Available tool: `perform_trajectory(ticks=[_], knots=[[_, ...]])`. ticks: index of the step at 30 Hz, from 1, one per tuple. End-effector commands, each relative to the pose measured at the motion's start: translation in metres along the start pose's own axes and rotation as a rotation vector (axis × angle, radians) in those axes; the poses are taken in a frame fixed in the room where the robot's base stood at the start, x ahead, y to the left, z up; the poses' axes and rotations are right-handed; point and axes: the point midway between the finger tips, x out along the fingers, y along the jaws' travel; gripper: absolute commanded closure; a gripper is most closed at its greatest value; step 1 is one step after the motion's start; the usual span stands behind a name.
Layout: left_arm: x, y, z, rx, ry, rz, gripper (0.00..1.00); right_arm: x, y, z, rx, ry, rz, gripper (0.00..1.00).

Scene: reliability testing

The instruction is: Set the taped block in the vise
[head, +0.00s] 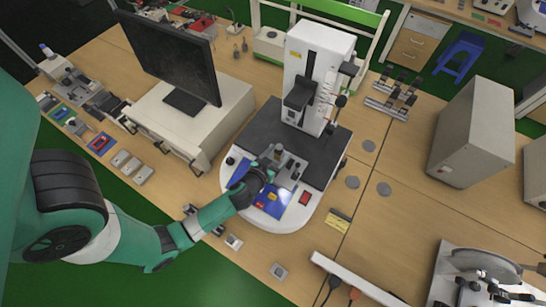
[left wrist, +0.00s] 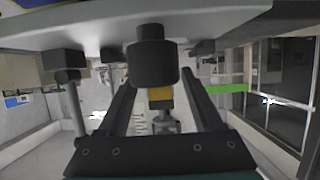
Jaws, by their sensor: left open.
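My left gripper (head: 268,164) reaches over the front of the white testing machine (head: 285,216), beside the small grey vise (head: 289,172) on its dark bed. In the left wrist view, the two dark fingers of my left gripper (left wrist: 158,76) stand apart and open. A yellow-orange patch, apparently the taped block (left wrist: 160,97), shows between the fingers, with a dark cylinder (left wrist: 153,62) partly in front of it. A grey metal part (left wrist: 167,123) lies just below it in the picture. In the head view I cannot make out the block; the gripper and vise overlap. My right gripper is not in view.
The machine's tall white column (head: 318,55) rises behind the vise. A black monitor (head: 170,58) on a white cabinet (head: 222,118) stands to the left. A grey box (head: 472,135) stands at the right.

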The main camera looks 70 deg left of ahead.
Motion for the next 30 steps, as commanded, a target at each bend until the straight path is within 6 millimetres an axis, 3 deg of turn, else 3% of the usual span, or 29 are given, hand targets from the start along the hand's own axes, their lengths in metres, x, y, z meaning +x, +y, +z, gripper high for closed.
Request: perform_trajectory(ticks=[15,21,30], knots=[[-0.106,0.002,0.002,0.005,-0.002,0.006,0.33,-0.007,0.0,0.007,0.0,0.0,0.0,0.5],[-0.12,0.0,-0.001,-0.001,0.0,0.002,0.33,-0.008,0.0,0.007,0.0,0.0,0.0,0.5],[-0.12,0.0,-0.001,-0.001,0.001,0.0,0.33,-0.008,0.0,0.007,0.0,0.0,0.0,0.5]])
